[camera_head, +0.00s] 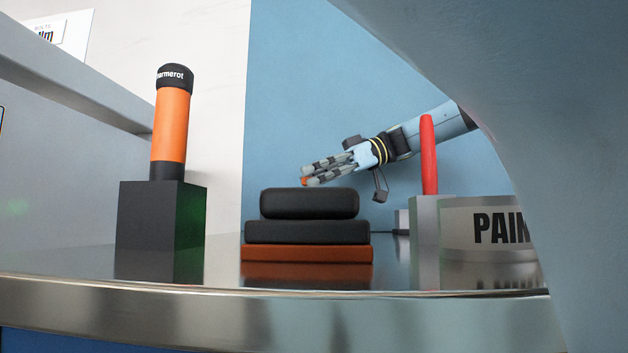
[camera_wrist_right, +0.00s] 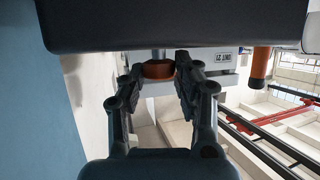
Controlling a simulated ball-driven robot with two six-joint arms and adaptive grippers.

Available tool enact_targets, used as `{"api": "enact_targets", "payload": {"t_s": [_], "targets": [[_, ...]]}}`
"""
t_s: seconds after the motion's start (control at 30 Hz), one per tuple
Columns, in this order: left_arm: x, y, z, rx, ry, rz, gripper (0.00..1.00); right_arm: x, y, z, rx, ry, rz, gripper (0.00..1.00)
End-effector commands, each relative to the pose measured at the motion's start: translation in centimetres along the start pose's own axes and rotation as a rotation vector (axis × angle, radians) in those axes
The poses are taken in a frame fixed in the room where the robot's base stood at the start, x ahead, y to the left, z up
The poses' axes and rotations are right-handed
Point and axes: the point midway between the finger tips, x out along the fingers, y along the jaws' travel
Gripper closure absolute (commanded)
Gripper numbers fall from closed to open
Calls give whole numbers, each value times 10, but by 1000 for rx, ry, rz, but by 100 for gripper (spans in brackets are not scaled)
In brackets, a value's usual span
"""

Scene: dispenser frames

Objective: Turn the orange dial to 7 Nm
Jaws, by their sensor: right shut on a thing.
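The orange dial (camera_wrist_right: 157,70) shows in the right wrist view between the two fingertips of my right gripper (camera_wrist_right: 160,84). A grey shaft runs from it towards the dark body at the top. In the head view my right gripper (camera_head: 306,176) reaches in from the right, above and behind the stacked black cases, with a small bit of orange (camera_head: 305,182) at its fingertips. The fingers are shut on the dial. My left gripper is not in view.
Black cases (camera_head: 308,232) on an orange base (camera_head: 307,254) stand mid-counter. Left of them, an orange cylinder (camera_head: 170,125) with black ends stands on a dark block (camera_head: 160,230). A red stick (camera_head: 429,155) and a "PAIN" sign (camera_head: 490,229) stand at right.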

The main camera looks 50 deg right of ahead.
Motion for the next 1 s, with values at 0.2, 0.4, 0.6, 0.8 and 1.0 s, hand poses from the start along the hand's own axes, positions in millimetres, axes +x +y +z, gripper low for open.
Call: {"api": "enact_targets", "payload": {"t_s": [0.2,0.4,0.6,0.8,1.0], "targets": [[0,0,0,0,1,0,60,1,0,2,1,-4,-3,100],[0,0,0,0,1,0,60,1,0,2,1,-4,-3,60],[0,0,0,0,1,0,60,0,0,1,1,-2,-2,45],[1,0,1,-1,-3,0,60,-1,0,1,0,-1,-1,45],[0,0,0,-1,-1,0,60,-28,1,0,-2,3,3,45]]}}
